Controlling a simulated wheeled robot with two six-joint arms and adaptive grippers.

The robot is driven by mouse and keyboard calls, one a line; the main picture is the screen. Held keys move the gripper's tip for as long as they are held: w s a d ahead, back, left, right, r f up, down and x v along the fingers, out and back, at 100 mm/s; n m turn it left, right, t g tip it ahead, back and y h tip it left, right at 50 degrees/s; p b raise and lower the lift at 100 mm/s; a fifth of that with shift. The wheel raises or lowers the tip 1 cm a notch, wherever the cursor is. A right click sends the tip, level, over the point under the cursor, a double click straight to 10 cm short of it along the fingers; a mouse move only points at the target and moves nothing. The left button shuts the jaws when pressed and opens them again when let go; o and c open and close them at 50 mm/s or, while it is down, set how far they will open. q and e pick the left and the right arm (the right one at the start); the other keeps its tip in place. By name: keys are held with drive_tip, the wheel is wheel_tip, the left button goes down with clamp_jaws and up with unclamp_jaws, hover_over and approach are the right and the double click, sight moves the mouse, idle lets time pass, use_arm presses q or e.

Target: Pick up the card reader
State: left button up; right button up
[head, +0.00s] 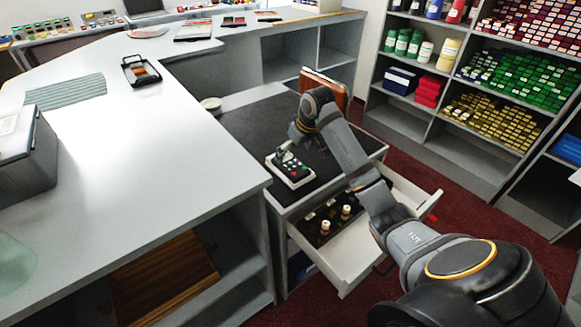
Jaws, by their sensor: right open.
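The card reader (291,174), a small pale device with dark, red and green keys, lies on the black top (243,132) of the low cabinet, near its front edge. My right gripper (283,156) is open and points down at the far end of the card reader. Its fingers overlap that end in the picture; I cannot tell whether they touch it. My left gripper is not in view.
A drawer (378,232) stands open below, with small bottles inside. A brown upright object (327,88) stands behind my arm, and a small pale dish (211,104) sits at the cabinet's back left. The white counter (130,190) rises on the left.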

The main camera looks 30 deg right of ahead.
sight(290, 162)
drive_tip(key=x, duration=0.6)
drive_tip(key=shift+s+d, duration=0.15)
drive_tip(key=shift+d, duration=0.05)
drive_tip(key=shift+s+r, duration=0.1)
drive_tip(key=shift+c, duration=0.9)
drive_tip(key=c, duration=1.3)
drive_tip(key=shift+r, duration=0.55)
drive_tip(key=s+r, duration=0.1)
drive_tip(key=r, duration=0.1)
drive_tip(key=s+a+r, duration=0.1)
drive_tip(key=r, duration=0.2)
drive_tip(key=s+a+r, duration=0.1)
drive_tip(key=r, duration=0.1)
drive_tip(key=shift+s+r, duration=0.3)
drive_tip(key=shift+s, duration=0.1)
drive_tip(key=s+a+r, duration=0.4)
drive_tip(key=s, duration=0.4)
drive_tip(key=shift+s+a, duration=0.25)
drive_tip(key=shift+s, duration=0.05)
